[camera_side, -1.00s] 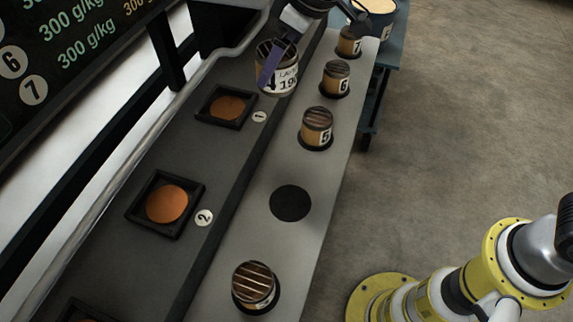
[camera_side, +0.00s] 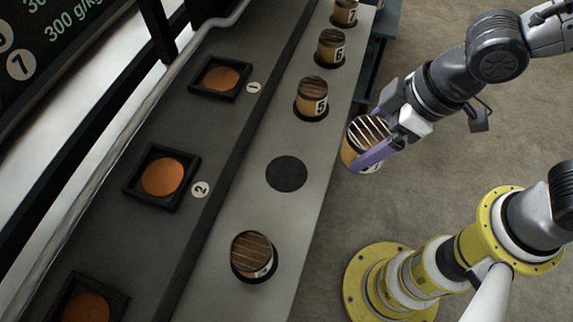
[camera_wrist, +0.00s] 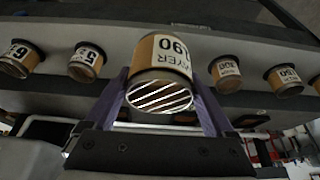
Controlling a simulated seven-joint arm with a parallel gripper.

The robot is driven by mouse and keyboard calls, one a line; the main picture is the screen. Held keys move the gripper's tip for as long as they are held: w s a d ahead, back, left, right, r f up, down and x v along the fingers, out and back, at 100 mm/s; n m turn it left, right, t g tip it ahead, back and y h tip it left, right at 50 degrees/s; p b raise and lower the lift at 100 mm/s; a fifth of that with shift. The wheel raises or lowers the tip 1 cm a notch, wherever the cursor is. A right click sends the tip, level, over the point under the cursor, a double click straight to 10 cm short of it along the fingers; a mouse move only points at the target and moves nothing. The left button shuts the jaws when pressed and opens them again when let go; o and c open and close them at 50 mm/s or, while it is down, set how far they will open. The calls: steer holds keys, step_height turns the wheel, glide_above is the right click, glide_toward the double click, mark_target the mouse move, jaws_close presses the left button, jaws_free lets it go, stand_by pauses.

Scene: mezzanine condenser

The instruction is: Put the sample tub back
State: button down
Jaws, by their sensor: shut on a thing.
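My gripper (camera_side: 372,148) is shut on a tan sample tub (camera_side: 358,136) with a striped top, gripped between purple fingers. In the side view it is held in the air to the right of the pale strip (camera_side: 228,232). In the wrist view the tub (camera_wrist: 163,55) sits between the fingers (camera_wrist: 160,100), its striped end towards the camera and its label reading "190". A bare dark round spot (camera_side: 286,173) lies on the strip, left of and lower in the picture than the held tub.
Tubs 5 (camera_side: 311,97), 6 (camera_side: 330,46) and 7 (camera_side: 344,12) stand on the strip above the bare spot. Another tub (camera_side: 252,255) stands below it. Black square trays with orange discs, tray 1 (camera_side: 219,96) and tray 2 (camera_side: 130,183), line the dark counter at left.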

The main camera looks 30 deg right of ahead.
steer(key=w+a+f, duration=0.9)
steer(key=shift+w+a+f, duration=0.15)
steer(key=shift+a+f, duration=0.05)
steer(key=shift+f, duration=1.6)
steer(key=shift+f, duration=0.15)
jaws_free()
